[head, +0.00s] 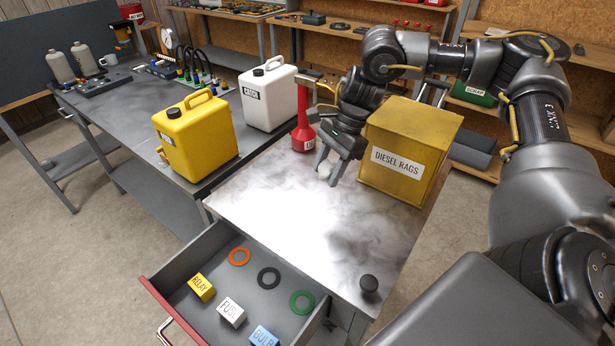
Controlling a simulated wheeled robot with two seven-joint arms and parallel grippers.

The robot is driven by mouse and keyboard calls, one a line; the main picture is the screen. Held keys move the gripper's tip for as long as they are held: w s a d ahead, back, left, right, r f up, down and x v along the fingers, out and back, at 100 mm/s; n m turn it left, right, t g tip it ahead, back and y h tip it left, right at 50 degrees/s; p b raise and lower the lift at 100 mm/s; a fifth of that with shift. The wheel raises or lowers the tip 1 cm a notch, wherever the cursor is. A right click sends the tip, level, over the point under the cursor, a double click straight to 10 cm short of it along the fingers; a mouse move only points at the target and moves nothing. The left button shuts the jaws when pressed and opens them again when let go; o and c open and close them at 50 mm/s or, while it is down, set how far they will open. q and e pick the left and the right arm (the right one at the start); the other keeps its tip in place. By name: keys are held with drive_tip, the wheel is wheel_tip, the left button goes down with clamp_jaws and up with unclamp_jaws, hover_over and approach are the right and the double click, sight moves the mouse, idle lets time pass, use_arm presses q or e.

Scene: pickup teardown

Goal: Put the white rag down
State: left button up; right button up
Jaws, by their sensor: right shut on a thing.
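The white rag (324,170) is a small white bundle between the fingertips of my right gripper (333,168). The gripper is shut on it, fingers pointing down, low over the metal cart top (275,205). I cannot tell whether the rag touches the surface. Much of the rag is hidden by the fingers. The yellow box labelled DIESEL RAGS (405,155) stands on the cart just right of the gripper. My left gripper is not in view.
A red bottle (302,130) stands just behind the gripper. A yellow can (196,138) and a white CATCH can (268,95) stand on the bench to the left. A black knob (369,284) is near the front. The open drawer (185,262) holds rings and blocks. The cart's middle is clear.

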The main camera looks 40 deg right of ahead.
drive_tip(key=shift+s+d+r, duration=0.3)
drive_tip(key=shift+s+d, duration=0.05)
drive_tip(key=shift+s, duration=0.2)
drive_tip(key=shift+a+r+n+g, duration=0.1)
drive_tip(key=shift+a+n+g, duration=0.25)
drive_tip(key=shift+n, duration=0.65)
drive_tip(key=s+a+f+n+g+h, duration=0.1)
drive_tip(key=a+f+n+g+h, duration=0.1)
drive_tip(key=a+f+n, duration=0.4)
drive_tip(key=a+n+g, duration=0.1)
drive_tip(key=a+n, duration=0.4)
drive_tip(key=a, duration=0.2)
